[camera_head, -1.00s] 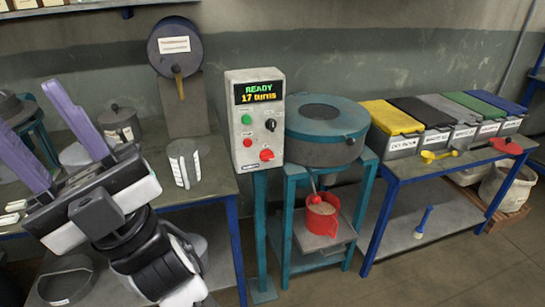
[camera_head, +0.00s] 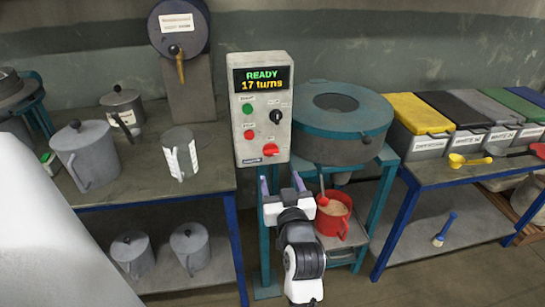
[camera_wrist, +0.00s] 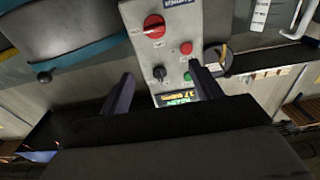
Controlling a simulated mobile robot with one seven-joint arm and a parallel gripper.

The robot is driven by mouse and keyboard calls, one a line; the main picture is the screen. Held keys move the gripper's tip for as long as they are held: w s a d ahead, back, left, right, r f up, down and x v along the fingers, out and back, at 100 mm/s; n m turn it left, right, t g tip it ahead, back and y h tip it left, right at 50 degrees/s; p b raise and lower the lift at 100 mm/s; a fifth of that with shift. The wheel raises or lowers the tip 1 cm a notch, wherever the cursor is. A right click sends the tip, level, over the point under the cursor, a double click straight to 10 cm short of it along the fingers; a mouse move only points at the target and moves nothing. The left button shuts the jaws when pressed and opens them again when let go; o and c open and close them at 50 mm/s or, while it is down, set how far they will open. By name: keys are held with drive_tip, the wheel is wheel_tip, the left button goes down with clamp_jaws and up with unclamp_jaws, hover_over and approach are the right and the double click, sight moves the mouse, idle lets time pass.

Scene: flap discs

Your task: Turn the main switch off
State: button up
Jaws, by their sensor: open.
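The grey control box (camera_head: 261,110) stands on a post, its display reading "READY 17 turns". A large red rotary knob (camera_head: 271,150), which looks like the main switch, sits low on its face; I cannot read its label or position. It also shows near the top of the wrist view (camera_wrist: 154,26), where the box appears upside down. A black knob (camera_head: 276,116), a green button (camera_head: 247,109) and a smaller red button (camera_head: 249,134) are above it. My gripper (camera_head: 281,184) is open and empty, its fingers upright just below the box and apart from the knob.
A round teal-rimmed machine (camera_head: 338,120) stands close right of the box, with a red jug (camera_head: 334,215) below its spout. A bench with grey jugs (camera_head: 86,155) is at left; a table with lidded bins (camera_head: 418,120) is at right.

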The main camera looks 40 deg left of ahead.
sight(272, 153)
drive_tip(key=shift+h, duration=0.3)
drive_tip(key=p+x, duration=0.1)
drive_tip(key=x, duration=0.3)
drive_tip(key=f+p+x, duration=0.1)
drive_tip(key=x, duration=0.4)
drive_tip(key=p+x, duration=0.1)
drive_tip(key=x, duration=0.3)
drive_tip(key=shift+w+a+f+p, duration=0.2)
drive_tip(key=shift+w+f+p, duration=0.1)
drive_tip(key=shift+f, duration=0.1)
drive_tip(key=c, duration=1)
drive_tip(key=shift+o, duration=0.2)
